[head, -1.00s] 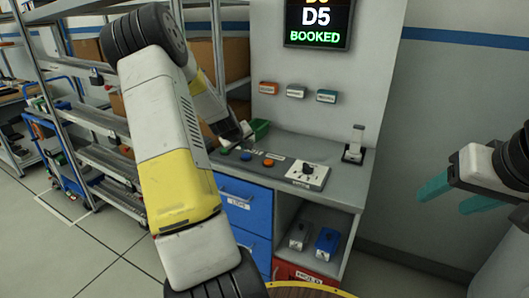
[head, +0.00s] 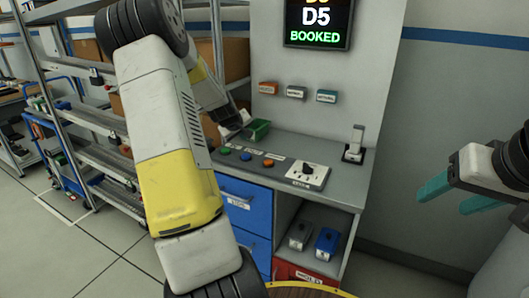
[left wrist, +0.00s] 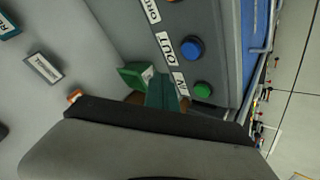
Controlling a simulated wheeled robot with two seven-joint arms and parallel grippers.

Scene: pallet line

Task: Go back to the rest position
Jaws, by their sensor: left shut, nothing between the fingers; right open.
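My left gripper (head: 232,124) is above the back left of the grey counter, at the end of my white and yellow arm. Its shut fingers show dark green in the left wrist view (left wrist: 167,90), with nothing held. A green box (head: 258,130) stands just right of it on the counter, and it also shows close to the fingers in the left wrist view (left wrist: 134,75). I cannot tell whether they touch. My right gripper (head: 455,193) is at the right, with its two teal fingers apart and empty, clear of everything.
The counter (head: 340,175) carries green, blue and orange buttons, a rotary switch plate (head: 307,176) and a small upright device (head: 355,145). A screen (head: 319,22) above reads D5 BOOKED. Metal shelves (head: 100,160) stand at the left. The floor at the lower left is clear.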

